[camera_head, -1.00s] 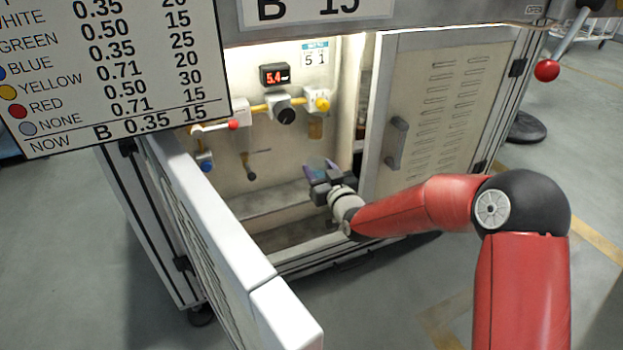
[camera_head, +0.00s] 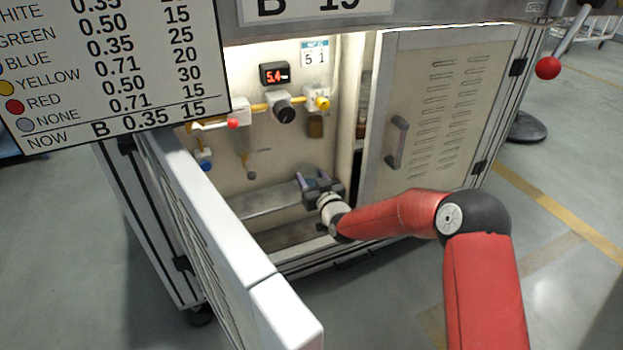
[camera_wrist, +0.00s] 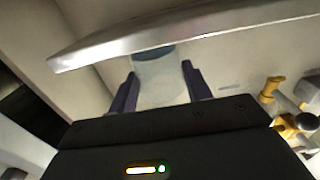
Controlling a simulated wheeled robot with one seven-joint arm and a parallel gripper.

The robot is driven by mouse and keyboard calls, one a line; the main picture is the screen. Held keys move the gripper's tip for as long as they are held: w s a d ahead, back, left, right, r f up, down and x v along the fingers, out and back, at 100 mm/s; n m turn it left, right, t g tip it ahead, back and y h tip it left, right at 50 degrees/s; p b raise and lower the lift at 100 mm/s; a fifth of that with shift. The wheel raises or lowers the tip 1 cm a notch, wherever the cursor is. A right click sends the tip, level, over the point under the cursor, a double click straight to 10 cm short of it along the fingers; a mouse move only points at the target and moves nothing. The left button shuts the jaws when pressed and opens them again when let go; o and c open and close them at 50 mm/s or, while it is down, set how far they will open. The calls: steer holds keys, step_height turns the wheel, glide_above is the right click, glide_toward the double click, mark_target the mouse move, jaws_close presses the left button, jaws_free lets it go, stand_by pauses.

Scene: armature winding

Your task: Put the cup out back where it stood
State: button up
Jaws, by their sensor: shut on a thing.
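The cup (camera_wrist: 160,82) is a pale, see-through vessel with a bluish end, seen between the two fingers in the wrist view. My gripper (camera_wrist: 158,84) is shut on it. In the head view my gripper (camera_head: 318,182) is inside the open cabinet, low and near the shelf at the bottom. There the cup is mostly hidden by the fingers, and I cannot tell whether it touches the shelf (camera_head: 270,200). A small amber vessel (camera_head: 315,127) is under the yellow-knobbed valve (camera_head: 321,102) on the back wall.
The open left door (camera_head: 220,240) and the vented right door (camera_head: 440,105) flank the cabinet. Valves and a red display (camera_head: 274,74) sit above. In the wrist view a metal edge (camera_wrist: 190,33) crosses close beyond the cup.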

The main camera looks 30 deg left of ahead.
steer(key=shift+f, duration=0.15)
steer(key=o, duration=1)
steer(key=shift+o, duration=0.2)
steer(key=shift+r, duration=0.2)
steer(key=shift+s+d, duration=0.1)
steer(key=v, duration=1.1)
steer(key=shift+s+d, duration=0.2)
steer(key=shift+d, duration=0.15)
steer(key=shift+r, duration=0.1)
